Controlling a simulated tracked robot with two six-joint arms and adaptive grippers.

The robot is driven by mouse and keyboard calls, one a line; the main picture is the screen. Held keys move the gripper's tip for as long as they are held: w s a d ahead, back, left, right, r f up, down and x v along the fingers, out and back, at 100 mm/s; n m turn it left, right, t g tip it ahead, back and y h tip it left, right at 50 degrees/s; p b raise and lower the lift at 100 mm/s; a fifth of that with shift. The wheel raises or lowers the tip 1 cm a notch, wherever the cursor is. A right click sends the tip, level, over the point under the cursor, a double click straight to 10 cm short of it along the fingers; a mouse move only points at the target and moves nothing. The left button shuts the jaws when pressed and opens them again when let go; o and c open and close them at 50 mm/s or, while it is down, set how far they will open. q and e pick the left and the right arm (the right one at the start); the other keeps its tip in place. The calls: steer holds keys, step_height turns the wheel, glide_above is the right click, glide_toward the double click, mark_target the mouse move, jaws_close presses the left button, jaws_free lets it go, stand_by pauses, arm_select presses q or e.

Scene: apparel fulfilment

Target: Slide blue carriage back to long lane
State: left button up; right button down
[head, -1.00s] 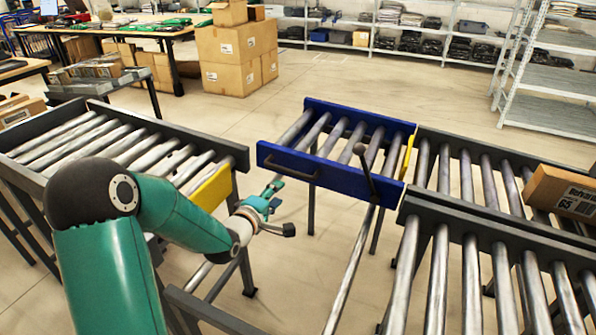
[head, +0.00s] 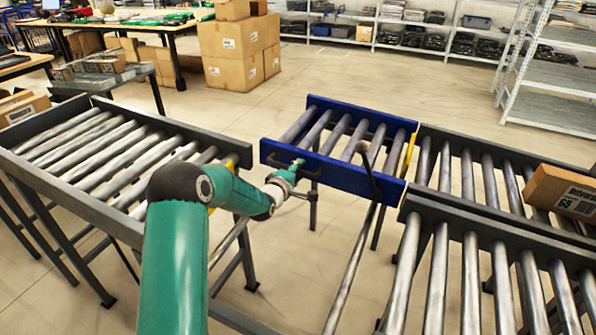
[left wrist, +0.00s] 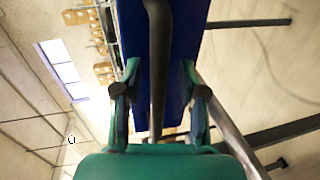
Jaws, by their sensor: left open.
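The blue carriage (head: 335,174) is a short roller section with blue side walls, in the middle of the head view. Its right end sits by the far roller lane (head: 470,165) on the right. A dark handle (head: 312,176) is on its near wall. My left gripper (head: 296,169) is at this handle. In the left wrist view the green fingers (left wrist: 159,68) are apart, one on each side of the dark handle bar (left wrist: 158,50), with the blue wall (left wrist: 185,45) behind. Whether a finger touches the bar cannot be told. My right gripper is not in view.
A near roller lane (head: 470,260) runs beside the far one. A rail (head: 350,270) runs from under the carriage toward the front. Another roller conveyor (head: 100,160) stands on the left. A cardboard box (head: 562,192) lies on the right rollers. An upright dark lever (head: 368,172) stands on the carriage.

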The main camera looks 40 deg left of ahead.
arm_select(q)
jaws_close()
steer(key=shift+d+f, duration=0.1)
stand_by(0.4)
